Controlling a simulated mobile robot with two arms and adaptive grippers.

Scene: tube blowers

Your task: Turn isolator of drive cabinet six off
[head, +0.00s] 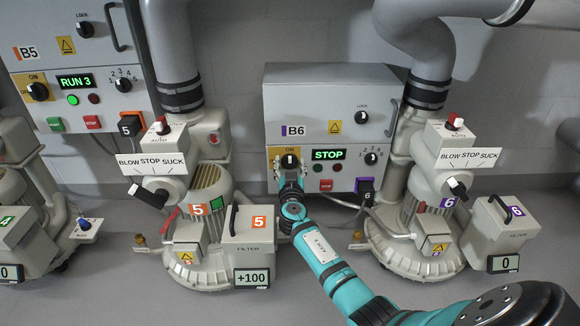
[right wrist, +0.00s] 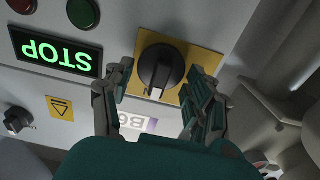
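Drive cabinet B6 (head: 385,85) is a grey box on the wall, with a lit green STOP display (head: 328,154). Its isolator is a black rotary knob (head: 290,159) on a yellow plate at the lower left of its front. In the right wrist view the knob (right wrist: 158,68) has its marked end toward partly hidden lettering, apparently ON. My right gripper (head: 289,172) is at the isolator. Its fingers (right wrist: 160,80) are open, one on each side of the knob, with gaps visible; contact cannot be told. My left gripper is not in view.
Cabinet B5 (head: 60,62) at left shows RUN 3. Beside B6's display are a red stop button (head: 326,185) and a speed selector (head: 371,158). Blower 6 (head: 425,215) with its pipe stands close on the right, blower 5 (head: 200,190) on the left.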

